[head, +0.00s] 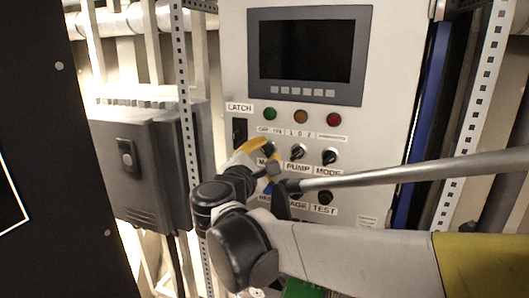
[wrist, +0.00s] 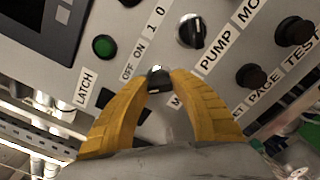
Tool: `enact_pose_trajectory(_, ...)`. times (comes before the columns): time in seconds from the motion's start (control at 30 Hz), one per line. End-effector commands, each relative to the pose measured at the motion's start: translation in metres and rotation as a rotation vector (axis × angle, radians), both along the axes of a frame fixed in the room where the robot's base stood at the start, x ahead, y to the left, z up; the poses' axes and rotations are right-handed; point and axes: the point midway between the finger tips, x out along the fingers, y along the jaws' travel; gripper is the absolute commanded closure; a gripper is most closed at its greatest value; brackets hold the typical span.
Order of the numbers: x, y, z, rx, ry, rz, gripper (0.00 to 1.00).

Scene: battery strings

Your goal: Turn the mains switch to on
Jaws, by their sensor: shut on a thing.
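The mains switch (wrist: 158,86) is a small dark knob below the OFF and ON labels on the light grey control panel (head: 400,50). My gripper (wrist: 158,80) has yellow fingers, shut on the knob from both sides in the wrist view. A light mark shows at the knob's top edge there, but I cannot tell which position it points to. In the head view my gripper (head: 268,152) covers most of the knob and part of its label.
The pump knob (head: 297,152) and mode knob (head: 329,156) sit close to the right. Green (head: 270,114), amber (head: 301,117) and red (head: 333,119) lamps lie above, under a dark screen (head: 308,50). The latch slot (head: 239,130) is at left. A grey box (head: 140,160) stands further left.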

Motion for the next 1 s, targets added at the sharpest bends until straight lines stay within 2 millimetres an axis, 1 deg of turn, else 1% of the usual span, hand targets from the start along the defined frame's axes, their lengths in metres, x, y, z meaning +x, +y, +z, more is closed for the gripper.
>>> enact_pose_trajectory(0.27, -0.0001, 0.0, -0.0008, 0.166, -0.06, 0.0, 1.0)
enact_pose_trajectory(1.0, 0.0, 0.0001, -0.0008, 0.824, -0.299, 0.0, 1.0)
